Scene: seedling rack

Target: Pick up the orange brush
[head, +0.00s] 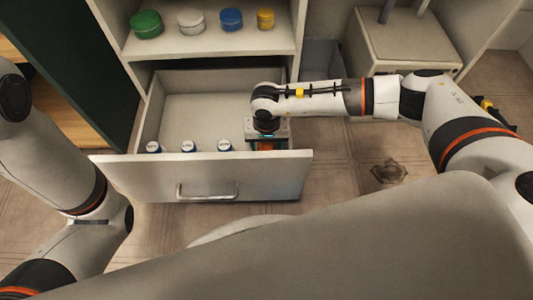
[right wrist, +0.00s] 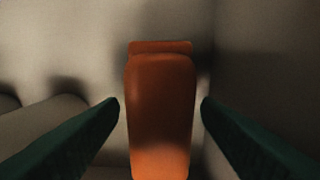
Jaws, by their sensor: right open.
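The orange brush (right wrist: 160,110) shows in the right wrist view as an upright orange shape between my right gripper's two dark green fingers (right wrist: 160,105). A gap shows on each side of it, so the fingers are apart from it. In the head view, a small orange part of the brush (head: 265,145) shows under my right gripper (head: 266,138), which is inside the open drawer (head: 240,176) at its right end. The rest of the brush is hidden by the gripper and the drawer front. My left arm shows at the left, but its gripper is out of view.
A shelf (head: 215,42) above holds a green tub (head: 146,24), a white one, a blue one and a yellow one. The drawer's middle is clear.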

